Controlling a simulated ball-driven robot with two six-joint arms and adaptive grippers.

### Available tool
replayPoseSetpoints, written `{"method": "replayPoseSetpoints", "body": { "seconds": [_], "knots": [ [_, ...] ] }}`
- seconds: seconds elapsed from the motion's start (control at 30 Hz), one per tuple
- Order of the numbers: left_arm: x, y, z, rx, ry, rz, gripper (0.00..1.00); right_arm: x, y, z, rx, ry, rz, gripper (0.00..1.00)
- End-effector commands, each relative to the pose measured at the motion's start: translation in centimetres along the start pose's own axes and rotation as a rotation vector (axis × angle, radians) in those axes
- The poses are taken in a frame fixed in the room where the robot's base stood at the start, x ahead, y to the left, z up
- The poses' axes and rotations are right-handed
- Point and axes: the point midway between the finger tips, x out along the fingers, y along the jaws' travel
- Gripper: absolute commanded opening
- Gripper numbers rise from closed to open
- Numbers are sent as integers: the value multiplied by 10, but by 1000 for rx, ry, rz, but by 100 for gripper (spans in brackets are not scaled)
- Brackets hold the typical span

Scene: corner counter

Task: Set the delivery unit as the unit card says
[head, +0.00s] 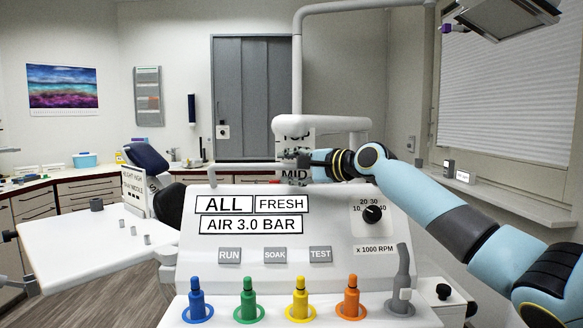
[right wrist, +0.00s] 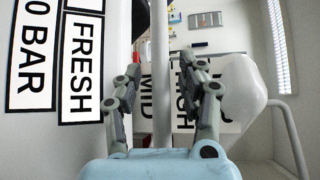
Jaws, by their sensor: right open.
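The white delivery unit (head: 290,265) fills the lower middle of the head view. It carries the signs ALL, FRESH and AIR 3.0 BAR (head: 252,223), the buttons RUN (head: 229,256), SOAK (head: 275,255) and TEST (head: 320,254), and a black RPM dial (head: 373,214) whose pointer is too small to read. A lettered board (head: 296,148) with MID on it stands behind, partly hidden. My right gripper (head: 318,166) is open above the unit's back edge. In the right wrist view, a pale bar (right wrist: 160,60) runs between its open fingers (right wrist: 163,85); contact is unclear. My left gripper is out of view.
Blue (head: 195,300), green (head: 248,300), yellow (head: 299,300) and orange (head: 351,298) connectors stand along the front, with a grey handpiece (head: 402,283) to their right. A white tray (head: 90,240) with small grey pieces and a lettered card (head: 134,190) are at left.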

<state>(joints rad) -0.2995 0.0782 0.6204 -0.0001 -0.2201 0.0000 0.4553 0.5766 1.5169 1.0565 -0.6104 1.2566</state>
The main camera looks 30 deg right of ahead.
Motion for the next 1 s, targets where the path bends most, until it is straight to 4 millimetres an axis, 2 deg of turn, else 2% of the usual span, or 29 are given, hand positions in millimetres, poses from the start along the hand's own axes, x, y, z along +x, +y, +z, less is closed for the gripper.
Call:
{"method": "replayPoseSetpoints", "body": {
  "seconds": [0.1, 0.4, 0.83, 1.0],
  "knots": [
    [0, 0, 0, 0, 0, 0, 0, 0, 0, 0, 0, 0, 0, 40],
    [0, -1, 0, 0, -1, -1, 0, 0, 0, 0, 0, 0, 1, 1],
    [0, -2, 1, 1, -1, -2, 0, -1, 2, 0, -1, 0, 5, 0],
    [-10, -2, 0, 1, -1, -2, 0, -2, -8, 1, -1, 1, 4, 0]
  ]
}}
